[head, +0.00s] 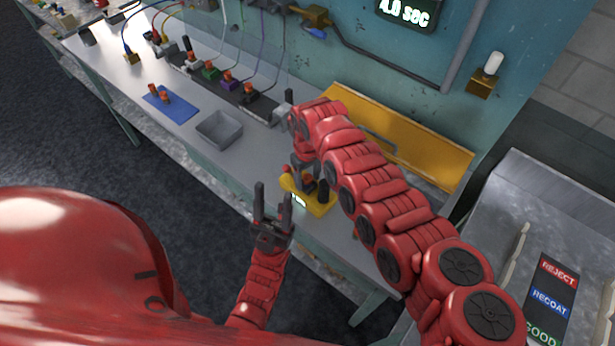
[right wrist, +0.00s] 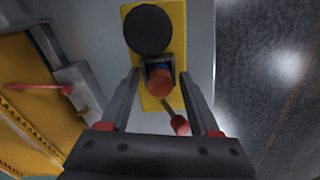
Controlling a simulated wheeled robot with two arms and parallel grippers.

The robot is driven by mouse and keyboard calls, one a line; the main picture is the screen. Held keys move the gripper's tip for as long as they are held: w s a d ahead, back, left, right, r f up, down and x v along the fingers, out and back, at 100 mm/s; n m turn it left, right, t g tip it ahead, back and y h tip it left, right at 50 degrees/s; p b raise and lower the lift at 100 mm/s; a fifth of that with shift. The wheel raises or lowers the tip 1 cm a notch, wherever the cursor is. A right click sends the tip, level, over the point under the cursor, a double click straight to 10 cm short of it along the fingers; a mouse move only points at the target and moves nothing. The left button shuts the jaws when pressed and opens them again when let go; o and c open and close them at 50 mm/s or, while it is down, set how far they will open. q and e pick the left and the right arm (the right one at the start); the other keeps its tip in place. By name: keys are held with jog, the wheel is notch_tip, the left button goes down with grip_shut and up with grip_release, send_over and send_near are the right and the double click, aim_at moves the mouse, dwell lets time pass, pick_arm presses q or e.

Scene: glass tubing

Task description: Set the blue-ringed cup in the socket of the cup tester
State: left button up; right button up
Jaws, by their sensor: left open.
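The yellow cup tester (head: 318,208) stands on the bench near its front edge, with a black round part and a small lit display. In the right wrist view, the tester (right wrist: 178,14) shows the black disc (right wrist: 148,30) and a reddish-brown cup with blue below it (right wrist: 160,82), upright at the socket. I cannot tell whether it is fully seated. My right gripper (right wrist: 160,68) is open, one finger on each side of the cup, with gaps visible. In the head view my right arm partly hides the tester. My left gripper (head: 272,200) is open and empty, left of the tester.
A blue mat (head: 180,112) holds reddish cups. A grey bin (head: 219,129) sits beside it. Wired coloured blocks (head: 210,70) line the bench back. A yellow panel (head: 420,140) stands behind my right arm.

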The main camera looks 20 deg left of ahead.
aim_at(308, 178)
jog(key=shift+w+r, duration=0.1)
jog(key=shift+r, duration=0.25)
notch_tip(308, 178, up, 12)
jog(key=b, duration=0.3)
jog(key=shift+f+b, duration=0.15)
jog(key=shift+b, duration=0.15)
jog(key=shift+s, duration=0.2)
